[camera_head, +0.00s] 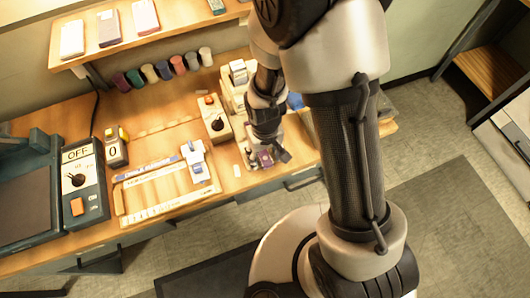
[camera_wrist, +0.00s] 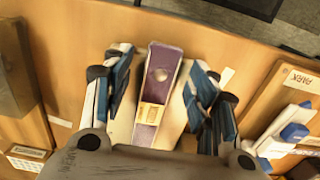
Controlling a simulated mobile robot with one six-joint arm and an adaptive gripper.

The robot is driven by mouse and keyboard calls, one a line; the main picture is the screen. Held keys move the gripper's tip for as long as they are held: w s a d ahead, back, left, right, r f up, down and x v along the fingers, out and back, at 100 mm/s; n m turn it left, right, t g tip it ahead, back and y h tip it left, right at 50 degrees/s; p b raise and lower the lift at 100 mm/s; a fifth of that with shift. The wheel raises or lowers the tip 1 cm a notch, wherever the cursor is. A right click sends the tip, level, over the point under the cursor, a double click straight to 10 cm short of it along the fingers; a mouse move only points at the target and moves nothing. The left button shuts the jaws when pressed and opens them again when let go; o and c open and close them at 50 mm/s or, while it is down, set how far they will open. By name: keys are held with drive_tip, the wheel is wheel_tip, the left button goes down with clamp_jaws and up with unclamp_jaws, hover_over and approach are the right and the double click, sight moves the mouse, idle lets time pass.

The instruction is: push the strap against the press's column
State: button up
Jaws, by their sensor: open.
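My gripper (camera_head: 266,152) is open, low over the front part of the workbench. In the wrist view its two blue-padded fingers stand on either side of a purple-topped piece with pale sides (camera_wrist: 163,70), with gaps visible. This piece has a round grey stud and a yellow-orange patch; its purple also shows in the head view (camera_head: 264,159). I cannot tell whether it is the strap or part of the press. No strap or press column can be made out for certain; my arm hides part of the bench there.
A switch box with a black knob (camera_head: 217,122) stands left of my gripper. Farther left are a ruled board (camera_head: 145,197) with a white-and-blue slider (camera_head: 195,160) and an OFF panel (camera_head: 83,178). Several coloured rolls line the back. In the wrist view, a PARK board (camera_wrist: 288,88) is at right.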

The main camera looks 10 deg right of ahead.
drive_tip(key=shift+c, duration=0.4)
drive_tip(key=c, duration=1.1)
drive_tip(key=shift+w, duration=0.15)
